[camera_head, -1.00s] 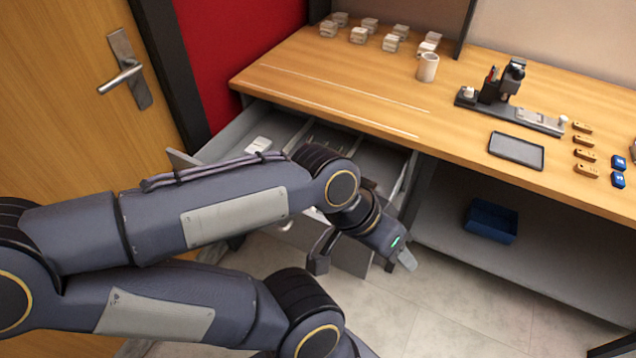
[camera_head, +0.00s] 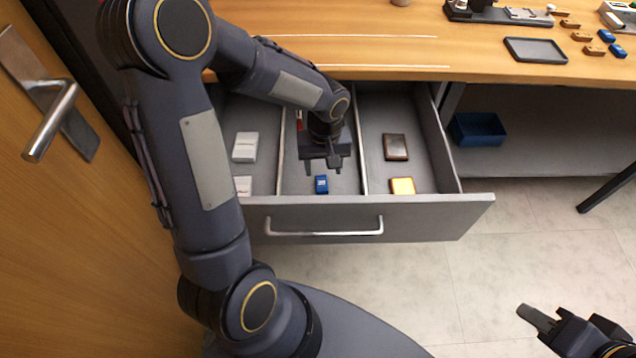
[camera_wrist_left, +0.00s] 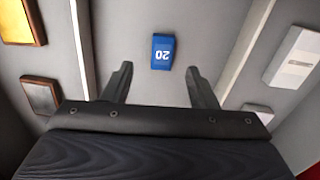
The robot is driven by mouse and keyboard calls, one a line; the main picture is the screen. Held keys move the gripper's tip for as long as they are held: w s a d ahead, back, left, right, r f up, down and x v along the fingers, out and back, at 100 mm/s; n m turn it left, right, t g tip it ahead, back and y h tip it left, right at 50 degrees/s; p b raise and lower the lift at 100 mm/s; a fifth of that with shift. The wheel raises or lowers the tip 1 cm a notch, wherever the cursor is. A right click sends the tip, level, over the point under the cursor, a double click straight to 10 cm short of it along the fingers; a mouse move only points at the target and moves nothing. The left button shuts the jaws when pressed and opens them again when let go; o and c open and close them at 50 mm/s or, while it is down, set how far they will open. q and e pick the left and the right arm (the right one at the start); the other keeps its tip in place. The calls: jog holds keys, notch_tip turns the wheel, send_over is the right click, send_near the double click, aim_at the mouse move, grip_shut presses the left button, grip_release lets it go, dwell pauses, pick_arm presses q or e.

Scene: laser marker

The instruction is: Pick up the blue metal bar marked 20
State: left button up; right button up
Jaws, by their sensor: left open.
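The blue metal bar marked 20 (camera_head: 321,184) lies in the middle compartment of the open drawer (camera_head: 470,206), near its front wall. In the left wrist view the bar (camera_wrist_left: 163,51) shows its white 20 upside down, ahead of and between the fingers. My left gripper (camera_head: 323,168) is over the middle compartment, open and empty; its two fingers (camera_wrist_left: 158,85) stand apart and do not touch the bar. My right gripper (camera_head: 568,318) is at the lower right, clear of the drawer, with a gap between its fingers.
Dividers flank the middle compartment. The left compartment holds white boxes (camera_head: 245,147); the right one holds a dark brown block (camera_head: 395,147) and a yellow block (camera_head: 402,186). A blue bin (camera_head: 478,129) is on the shelf. A tray (camera_head: 535,50) and several small blocks are on the desk.

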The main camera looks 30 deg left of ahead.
aim_at(322, 183)
pick_arm(q)
notch_tip(322, 183, down, 6)
jog(key=shift+a+r+b, duration=0.15)
jog(key=shift+r+b, duration=0.05)
jog(key=shift+b, duration=0.15)
jog(key=c, duration=1.1)
jog(key=shift+r, duration=0.15)
